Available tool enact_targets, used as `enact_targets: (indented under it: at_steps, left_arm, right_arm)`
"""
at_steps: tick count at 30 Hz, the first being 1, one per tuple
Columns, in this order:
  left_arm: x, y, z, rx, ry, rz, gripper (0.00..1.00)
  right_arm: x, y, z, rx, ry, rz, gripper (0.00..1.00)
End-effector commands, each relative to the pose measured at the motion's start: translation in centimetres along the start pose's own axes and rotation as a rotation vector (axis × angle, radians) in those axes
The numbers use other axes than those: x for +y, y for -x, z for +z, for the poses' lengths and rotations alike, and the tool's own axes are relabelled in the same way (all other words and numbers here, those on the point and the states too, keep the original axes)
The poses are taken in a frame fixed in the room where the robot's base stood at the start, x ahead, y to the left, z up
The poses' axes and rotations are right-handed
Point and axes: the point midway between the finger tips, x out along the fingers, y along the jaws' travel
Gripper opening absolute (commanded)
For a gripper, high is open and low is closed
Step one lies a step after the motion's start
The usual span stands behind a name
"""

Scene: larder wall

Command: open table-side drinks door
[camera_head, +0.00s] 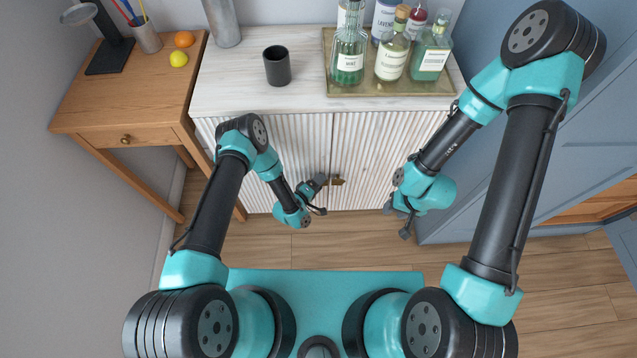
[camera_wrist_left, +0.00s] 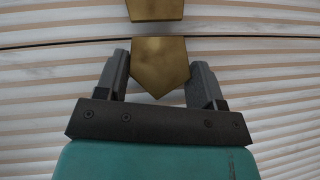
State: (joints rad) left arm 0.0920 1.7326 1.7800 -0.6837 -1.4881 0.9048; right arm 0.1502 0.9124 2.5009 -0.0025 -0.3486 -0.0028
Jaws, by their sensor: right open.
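The drinks cabinet has two ribbed white doors. The table-side door (camera_head: 285,150) is the left one and is shut, level with the right door (camera_head: 385,140). In the left wrist view the brass handle (camera_wrist_left: 160,65) of the table-side door sits between the fingers of my left gripper (camera_wrist_left: 160,80). In the head view this gripper (camera_head: 319,184) is at the door's inner edge. My right gripper (camera_head: 397,220) is open and empty, in front of the right door's lower right part. The other brass handle (camera_wrist_left: 155,9) is free.
On the cabinet top are a dark cup (camera_head: 277,66), a grey vase (camera_head: 222,22) and a tray (camera_head: 390,88) of several bottles. A wooden side table (camera_head: 110,95) stands left. Blue panelling (camera_head: 480,190) stands right. The floor before the doors is clear.

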Motion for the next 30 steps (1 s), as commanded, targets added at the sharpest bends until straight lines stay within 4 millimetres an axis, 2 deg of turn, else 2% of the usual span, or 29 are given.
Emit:
enact_targets:
  at_steps: [1, 10, 20, 26, 30]
  left_arm:
    - [0.2, -0.1, -0.1, 0.001, -0.002, 0.005, 0.48]
    - [0.3, -0.2, -0.2, 0.001, -0.003, 0.01, 0.19]
    - [0.4, 0.6, 0.1, -0.017, -0.006, 0.016, 0.19]
    - [0.3, 2.8, 1.0, -0.068, -0.014, 0.024, 0.19]
    - [0.1, 5.1, 2.1, -0.128, -0.022, 0.031, 0.19]
  right_arm:
    - [0.0, 0.0, 0.0, 0.0, 0.0, 0.0, 0.43]
    - [0.0, 0.0, 0.0, 0.0, 0.0, 0.0, 0.43]
    - [0.0, 0.0, 0.0, 0.0, 0.0, 0.0, 0.43]
    - [0.0, 0.0, 0.0, 0.0, 0.0, 0.0, 0.43]
    - [0.0, 0.0, 0.0, 0.0, 0.0, 0.0, 0.43]
